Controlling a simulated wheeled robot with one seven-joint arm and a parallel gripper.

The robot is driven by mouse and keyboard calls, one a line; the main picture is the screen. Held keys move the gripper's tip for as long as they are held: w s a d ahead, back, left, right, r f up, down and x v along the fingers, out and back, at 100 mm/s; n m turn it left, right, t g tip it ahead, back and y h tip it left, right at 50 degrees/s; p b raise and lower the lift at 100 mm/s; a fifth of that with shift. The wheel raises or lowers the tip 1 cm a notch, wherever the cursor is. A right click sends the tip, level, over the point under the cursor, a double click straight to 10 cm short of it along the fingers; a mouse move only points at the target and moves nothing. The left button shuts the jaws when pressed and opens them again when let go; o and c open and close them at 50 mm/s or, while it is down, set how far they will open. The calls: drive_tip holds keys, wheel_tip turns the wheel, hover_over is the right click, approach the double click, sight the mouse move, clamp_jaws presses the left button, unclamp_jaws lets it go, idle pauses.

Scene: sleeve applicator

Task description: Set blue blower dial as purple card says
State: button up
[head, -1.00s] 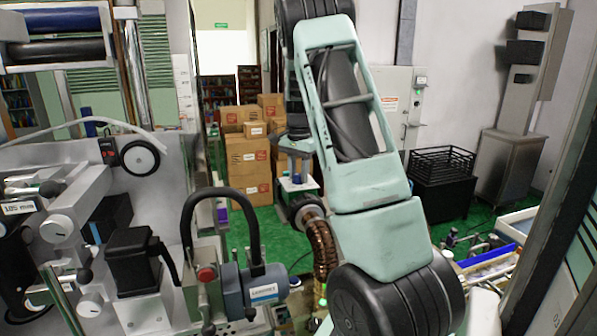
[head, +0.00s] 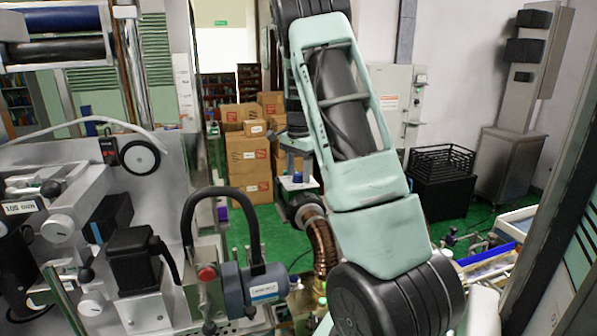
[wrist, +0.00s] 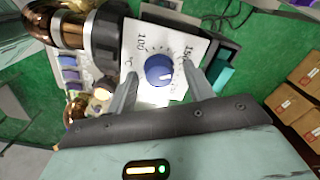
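The blue blower dial (wrist: 158,70) sits on a white plate (wrist: 152,97) marked 100, 150 and °C in the wrist view. A pale pointer mark shows near its lower edge; the exact setting is too small to read. My gripper (wrist: 160,68) is open, with one finger on each side of the dial; I cannot tell whether they touch it. In the head view the blue dial (head: 297,178) is small, below my gripper (head: 293,160). Several purple and bluish cards or blocks (wrist: 70,76) stand left of the plate in the wrist view; no writing on them is readable.
A copper-coloured hose (head: 325,245) and blower parts stand close to the dial. The grey sleeve machine with a motor (head: 262,285) fills the left. Cardboard boxes (head: 248,165) are stacked behind.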

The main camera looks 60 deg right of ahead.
sight(299, 173)
wheel_tip(299, 173, up, 17)
drive_tip(key=b, duration=0.4)
drive_tip(key=shift+r, duration=0.2)
idle(0.8)
